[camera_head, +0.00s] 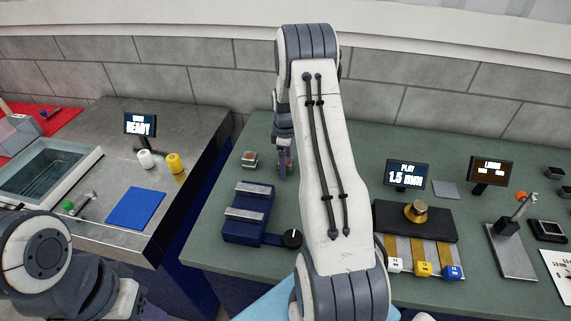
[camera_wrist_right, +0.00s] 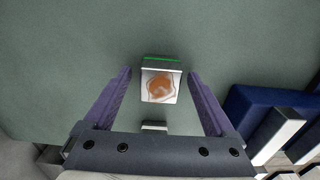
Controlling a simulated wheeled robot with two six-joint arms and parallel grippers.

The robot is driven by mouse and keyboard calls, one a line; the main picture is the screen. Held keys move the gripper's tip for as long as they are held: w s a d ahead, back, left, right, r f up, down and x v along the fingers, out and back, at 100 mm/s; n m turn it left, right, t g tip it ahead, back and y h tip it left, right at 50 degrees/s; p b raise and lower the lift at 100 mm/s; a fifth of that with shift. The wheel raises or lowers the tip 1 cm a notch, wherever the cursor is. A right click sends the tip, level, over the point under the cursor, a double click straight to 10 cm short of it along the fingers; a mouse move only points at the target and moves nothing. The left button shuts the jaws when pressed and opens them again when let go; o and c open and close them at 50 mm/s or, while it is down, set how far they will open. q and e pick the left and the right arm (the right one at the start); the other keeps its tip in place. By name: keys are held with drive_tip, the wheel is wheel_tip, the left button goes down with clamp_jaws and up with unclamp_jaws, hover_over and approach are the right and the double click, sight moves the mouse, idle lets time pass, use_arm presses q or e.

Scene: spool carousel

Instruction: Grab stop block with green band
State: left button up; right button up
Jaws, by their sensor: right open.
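The stop block (camera_wrist_right: 160,85) shows in the right wrist view as a small pale block with an orange-brown patch on its face and a green band along its far edge. In the head view a small block (camera_head: 249,159) sits on the green bench top, left of my right gripper (camera_head: 285,168); its band colour is too small to tell there. In the wrist view my right gripper (camera_wrist_right: 159,76) is open, with one finger on each side of the block and gaps between. My left arm shows at the lower left, but its gripper is not visible.
A second small pale piece (camera_wrist_right: 154,127) lies nearer the palm. A dark blue fixture with metal bars (camera_head: 249,212) stands close by, also at the right of the wrist view (camera_wrist_right: 270,110). A black spool stand (camera_head: 440,232) is farther right.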

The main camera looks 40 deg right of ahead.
clamp_jaws()
drive_tip(key=shift+r, duration=0.15)
